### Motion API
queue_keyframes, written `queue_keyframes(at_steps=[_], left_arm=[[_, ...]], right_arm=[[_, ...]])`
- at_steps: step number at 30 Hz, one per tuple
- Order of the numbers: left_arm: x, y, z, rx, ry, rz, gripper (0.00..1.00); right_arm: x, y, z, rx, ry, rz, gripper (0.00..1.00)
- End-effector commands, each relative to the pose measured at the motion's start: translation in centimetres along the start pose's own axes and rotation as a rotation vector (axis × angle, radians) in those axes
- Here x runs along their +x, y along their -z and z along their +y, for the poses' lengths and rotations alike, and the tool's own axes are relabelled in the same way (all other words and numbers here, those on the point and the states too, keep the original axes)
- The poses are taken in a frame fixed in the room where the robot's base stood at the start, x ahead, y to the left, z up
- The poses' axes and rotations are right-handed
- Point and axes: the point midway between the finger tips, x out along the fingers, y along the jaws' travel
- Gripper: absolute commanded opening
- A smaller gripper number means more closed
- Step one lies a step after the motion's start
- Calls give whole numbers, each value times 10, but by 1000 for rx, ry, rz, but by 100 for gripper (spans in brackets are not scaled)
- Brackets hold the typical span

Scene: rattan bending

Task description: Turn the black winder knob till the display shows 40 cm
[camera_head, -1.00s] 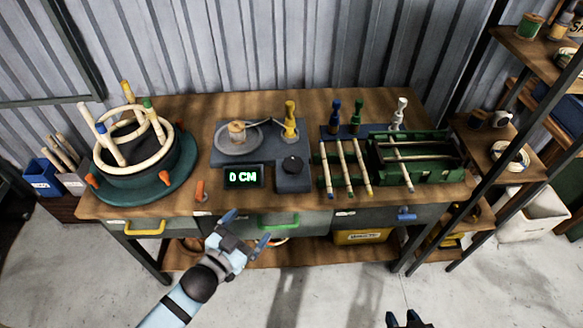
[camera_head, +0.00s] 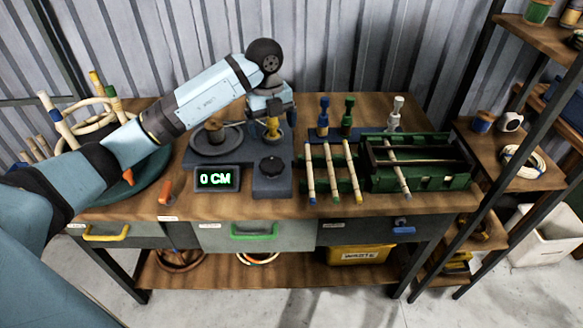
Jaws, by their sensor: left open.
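The knob is clear of the gripper. My right gripper is out of view.
A green rack (camera_head: 420,182) with several rattan sticks stands right of the winder. An orange-handled tool (camera_head: 166,192) lies at the front left. My left arm covers much of the round bending form (camera_head: 155,185).

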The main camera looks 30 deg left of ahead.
Motion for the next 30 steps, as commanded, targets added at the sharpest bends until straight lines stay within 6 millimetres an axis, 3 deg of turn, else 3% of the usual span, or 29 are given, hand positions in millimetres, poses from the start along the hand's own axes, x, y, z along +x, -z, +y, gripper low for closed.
queue_keyframes(at_steps=[5,21,30], left_arm=[[0,-12,7,-46,-37,-49,92],[104,-15,10,-40,-34,-43,92],[130,-16,10,-40,-33,-44,92]], right_arm=[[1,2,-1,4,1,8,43],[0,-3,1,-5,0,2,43],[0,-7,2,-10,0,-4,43]])
